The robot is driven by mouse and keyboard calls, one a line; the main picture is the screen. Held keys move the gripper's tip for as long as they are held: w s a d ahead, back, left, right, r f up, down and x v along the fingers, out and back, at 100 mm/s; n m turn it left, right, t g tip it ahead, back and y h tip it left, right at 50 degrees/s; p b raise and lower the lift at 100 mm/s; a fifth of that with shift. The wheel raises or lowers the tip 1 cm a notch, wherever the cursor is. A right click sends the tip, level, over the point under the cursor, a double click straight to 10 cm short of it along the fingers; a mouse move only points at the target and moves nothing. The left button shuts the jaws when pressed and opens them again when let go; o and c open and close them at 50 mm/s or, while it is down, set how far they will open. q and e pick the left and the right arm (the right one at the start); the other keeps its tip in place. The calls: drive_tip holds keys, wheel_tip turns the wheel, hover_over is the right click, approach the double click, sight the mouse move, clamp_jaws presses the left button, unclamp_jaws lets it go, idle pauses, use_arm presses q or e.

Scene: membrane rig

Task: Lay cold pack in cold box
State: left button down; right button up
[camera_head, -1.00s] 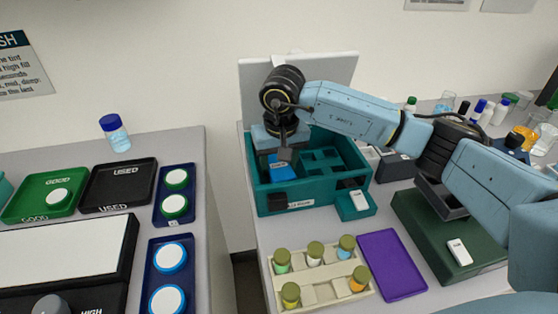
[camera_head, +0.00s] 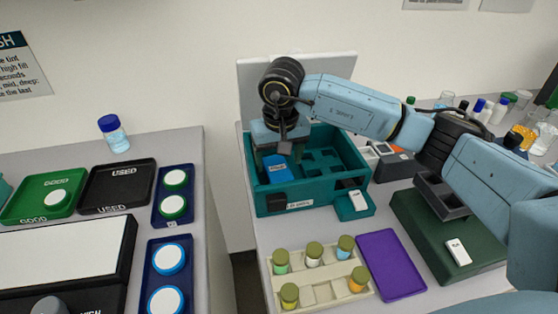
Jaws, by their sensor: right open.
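The teal cold box (camera_head: 330,188) stands open on the right bench, its pale lid raised behind it (camera_head: 335,70). The blue cold pack (camera_head: 277,170) lies inside the box, in its left part. My right gripper (camera_head: 282,150) reaches in from the right and hangs over the left part of the box, just above and behind the pack. It is open, and the pack appears apart from it. The gripper hides the back left corner of the box. My left gripper is not in view.
A cream rack (camera_head: 325,290) with several capped vials and a purple mat (camera_head: 391,265) lie in front of the box. A green device (camera_head: 440,235) stands to the right under my arm. A gap separates the left bench, which holds trays (camera_head: 118,187).

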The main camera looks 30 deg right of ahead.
wheel_tip(320, 180, up, 12)
drive_tip(key=s, duration=0.1)
drive_tip(key=shift+s+a+p, duration=0.15)
drive_tip(key=shift+s+p, duration=0.1)
drive_tip(key=shift+p, duration=0.05)
drive_tip(key=shift+r, duration=0.1)
